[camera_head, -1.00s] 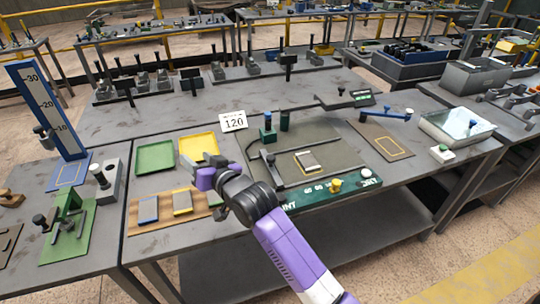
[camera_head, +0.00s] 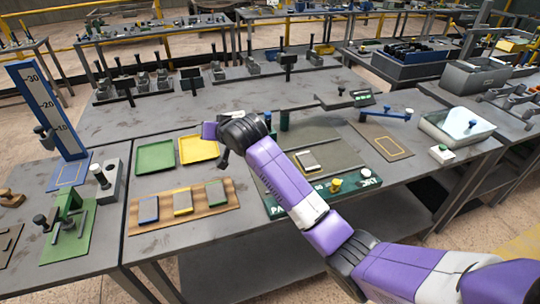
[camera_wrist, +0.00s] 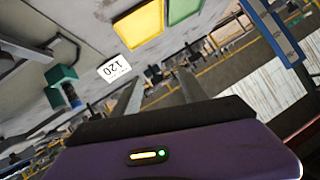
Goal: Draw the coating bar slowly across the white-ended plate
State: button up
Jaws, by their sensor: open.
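A grey plate (camera_head: 308,160) lies in a yellow outline on the dark coating mat (camera_head: 340,148). One edge looks pale; it is too small to be sure that it is the white end. The coating bar is hidden behind my arm in the head view. My gripper (camera_wrist: 161,78) is open and empty in the wrist view. In the head view its purple and black end is raised near the yellow tray, left of the mat. Its fingertips are not clear there.
A yellow tray (camera_head: 198,148) and a green tray (camera_head: 155,157) stand left of the mat. A wooden rack (camera_head: 161,227) in front holds three plates with blue, yellow and green ends. A tall blue gauge (camera_head: 48,110) stands at left.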

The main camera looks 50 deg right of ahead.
jog(key=s+d+m+g+h, duration=0.1)
jog(key=s+d+m+g, duration=0.15)
jog(key=d, duration=0.25)
jog(key=s+d+m+g+h, duration=0.1)
jog(key=d+g, duration=0.2)
jog(key=d, duration=0.3)
jog(key=s+f+m+g+y, duration=0.1)
jog(key=s+f+m+g, duration=0.4)
jog(key=s, duration=0.4)
jog(key=shift+n+g, duration=0.25)
jog(key=shift+n, duration=0.1)
jog(key=shift+w+p+x, duration=0.1)
jog(key=shift+p+x, duration=0.2)
jog(key=shift+x, duration=1.85)
jog(key=shift+w+p+x, duration=0.15)
jog(key=shift+p+x, duration=0.15)
jog(key=shift+x, duration=1.85)
jog(key=shift+a, duration=0.15)
grip_shut()
